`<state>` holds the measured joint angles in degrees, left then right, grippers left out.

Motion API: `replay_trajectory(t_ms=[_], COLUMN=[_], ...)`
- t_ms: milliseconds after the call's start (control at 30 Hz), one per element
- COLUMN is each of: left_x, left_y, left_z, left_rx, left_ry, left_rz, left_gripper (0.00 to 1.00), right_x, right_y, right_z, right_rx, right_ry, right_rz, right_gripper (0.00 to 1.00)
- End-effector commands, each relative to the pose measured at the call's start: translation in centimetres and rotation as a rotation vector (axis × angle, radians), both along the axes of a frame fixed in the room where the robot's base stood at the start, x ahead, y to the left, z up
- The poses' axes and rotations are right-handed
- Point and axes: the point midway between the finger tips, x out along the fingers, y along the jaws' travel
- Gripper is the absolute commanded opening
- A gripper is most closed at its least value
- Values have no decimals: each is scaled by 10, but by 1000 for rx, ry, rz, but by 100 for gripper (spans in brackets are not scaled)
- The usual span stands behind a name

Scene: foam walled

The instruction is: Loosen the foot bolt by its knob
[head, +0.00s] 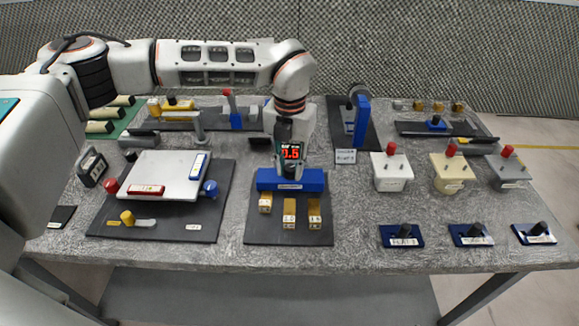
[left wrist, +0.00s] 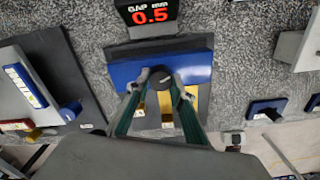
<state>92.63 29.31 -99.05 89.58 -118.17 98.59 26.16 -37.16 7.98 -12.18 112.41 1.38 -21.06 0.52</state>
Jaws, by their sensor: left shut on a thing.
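A blue foot block (head: 262,183) sits at the back of a dark plate (head: 262,232) in the middle of the table. It also shows in the left wrist view (left wrist: 127,72). A round black knob (left wrist: 161,77) stands on it, taken to be the foot bolt's knob. My left gripper (head: 291,172) comes down from above and is shut on this knob, one fingertip on each side. In the head view the gripper mostly hides the knob. A gap display (left wrist: 148,13) behind the block reads 0.5 mm.
Several gold labelled blocks (head: 289,213) lie in front of the blue block. A white raised plate (head: 168,175) with coloured knobs stands left. The front right table has bare patches.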

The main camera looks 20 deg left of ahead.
Motion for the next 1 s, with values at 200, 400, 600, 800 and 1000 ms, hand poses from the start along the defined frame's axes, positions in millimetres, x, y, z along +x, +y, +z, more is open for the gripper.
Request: replay_trajectory(t_ms=[200, 400, 600, 800, 1000], left_x=[0, 1, 1, 1, 2], left_y=[-1, -2, -2, -3, -3], left_z=[0, 0, 0, 0, 0], left_rx=[0, -2, 0, -1, -1], left_ry=[-1, -1, -1, 0, -1], left_rz=[205, 395, 576, 728, 835], left_gripper=[1, 1, 1, 1, 1], right_x=[-1, -1, -1, -2, -2], right_y=[0, 0, 0, 0, 0], right_z=[-3, -6, -8, -9, -10], right_rx=[0, 0, 0, 0, 0], right_ry=[1, 3, 3, 4, 5], right_rz=[0, 0, 0, 0, 0], right_gripper=[40, 40, 40, 40, 40])
